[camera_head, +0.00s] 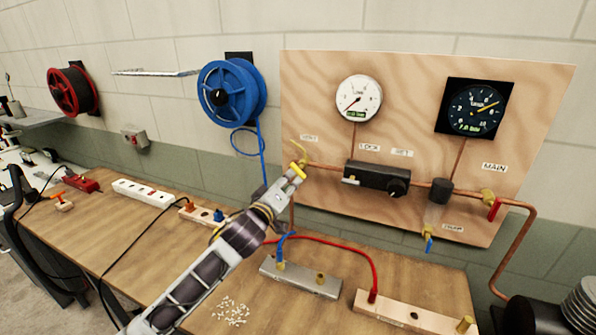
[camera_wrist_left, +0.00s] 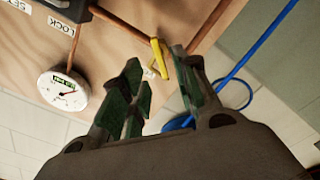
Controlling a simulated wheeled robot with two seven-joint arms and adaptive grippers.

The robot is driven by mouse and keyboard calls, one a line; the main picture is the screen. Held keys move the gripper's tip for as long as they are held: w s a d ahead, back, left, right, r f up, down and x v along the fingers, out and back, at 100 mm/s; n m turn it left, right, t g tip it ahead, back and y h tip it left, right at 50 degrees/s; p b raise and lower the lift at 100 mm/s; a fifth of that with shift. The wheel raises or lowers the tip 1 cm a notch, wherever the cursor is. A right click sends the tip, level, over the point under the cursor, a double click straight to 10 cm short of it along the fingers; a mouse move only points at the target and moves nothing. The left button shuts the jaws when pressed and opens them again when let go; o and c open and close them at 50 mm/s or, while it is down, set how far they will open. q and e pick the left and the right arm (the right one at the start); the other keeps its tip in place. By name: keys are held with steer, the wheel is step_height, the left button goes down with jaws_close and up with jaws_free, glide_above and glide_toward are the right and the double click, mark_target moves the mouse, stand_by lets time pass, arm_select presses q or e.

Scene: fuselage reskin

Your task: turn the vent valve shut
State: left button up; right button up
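The vent valve's yellow handle (camera_head: 298,170) is at the left edge of the plywood board, below a small label. My left gripper (camera_head: 289,183) reaches up to it and partly hides the valve. In the left wrist view the yellow handle (camera_wrist_left: 160,57) stands just beyond and between the two fingertips of my left gripper (camera_wrist_left: 155,62). The fingers are apart, and I see a gap between them and the handle; I cannot tell whether either touches it. My right gripper is in neither view.
The board (camera_head: 325,80) also carries a white gauge (camera_head: 358,98), a dark gauge (camera_head: 475,108), a black regulator (camera_head: 377,180), a red MAIN handle (camera_head: 494,210) and a blue lower handle (camera_head: 429,244). A blue hose reel (camera_head: 232,93) hangs left. Manifold blocks (camera_head: 300,277) and a red hose (camera_head: 350,247) occupy the bench.

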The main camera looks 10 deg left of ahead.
mark_target(297, 173)
arm_select(q)
steer(key=shift+w+d+p, duration=0.25)
steer(key=shift+w, duration=1.05)
steer(key=shift+w+d+p, duration=0.2)
steer(key=shift+w+d, duration=0.05)
steer(key=shift+w, duration=1)
steer(key=shift+w+d+p, duration=0.25)
steer(key=shift+w, duration=1.05)
jaws_close()
